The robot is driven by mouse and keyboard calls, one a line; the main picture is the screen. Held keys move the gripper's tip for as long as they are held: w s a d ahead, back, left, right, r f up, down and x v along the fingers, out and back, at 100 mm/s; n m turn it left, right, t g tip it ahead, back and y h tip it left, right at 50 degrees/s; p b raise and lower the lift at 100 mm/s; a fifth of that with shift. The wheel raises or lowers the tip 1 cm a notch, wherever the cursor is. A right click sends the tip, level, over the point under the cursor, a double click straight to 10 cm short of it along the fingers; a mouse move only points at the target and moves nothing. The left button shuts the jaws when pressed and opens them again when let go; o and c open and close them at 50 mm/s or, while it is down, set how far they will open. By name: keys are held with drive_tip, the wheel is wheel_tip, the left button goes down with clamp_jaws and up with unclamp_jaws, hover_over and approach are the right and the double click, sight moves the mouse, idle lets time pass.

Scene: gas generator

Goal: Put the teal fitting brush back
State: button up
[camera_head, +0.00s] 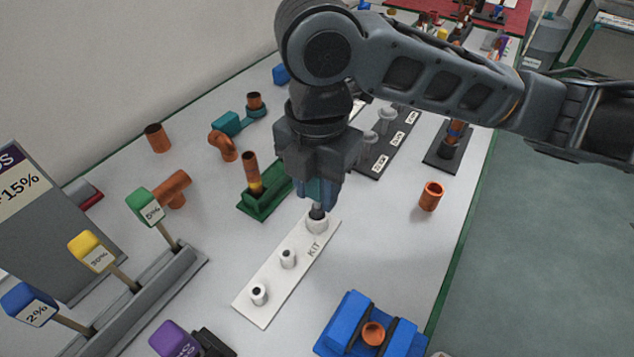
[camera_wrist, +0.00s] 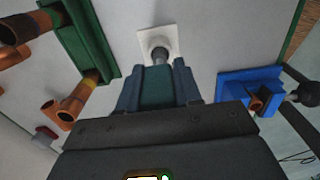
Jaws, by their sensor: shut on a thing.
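My gripper (camera_head: 318,190) is shut on the teal fitting brush (camera_head: 317,193), pointing down over the table. In the wrist view the brush's teal handle (camera_wrist: 157,86) sits between the fingers. Its dark lower end (camera_head: 317,212) is at the far post of the white KIT holder (camera_head: 265,306). The brush tip seems to be in or right at that post's opening; I cannot tell how deep. The brush looks about upright. The other two posts (camera_head: 288,258) of the holder have dark openings and hold nothing tall.
A green clamp block with an upright copper pipe (camera_head: 251,170) stands just left of my gripper. A blue block (camera_head: 371,326) with a copper piece is at the front right. A copper ring (camera_head: 431,196) stands to the right. Tagged sticks in a grey rack (camera_head: 150,290) are at the left.

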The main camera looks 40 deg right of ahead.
drive_tip(key=shift+f+b, duration=0.7)
drive_tip(key=shift+f, duration=0.2)
drive_tip(key=o, duration=1.1)
drive_tip(key=shift+r, duration=0.15)
wheel_tip(320, 180, up, 8)
drive_tip(key=shift+f+p, duration=0.2)
drive_tip(key=shift+p, duration=0.5)
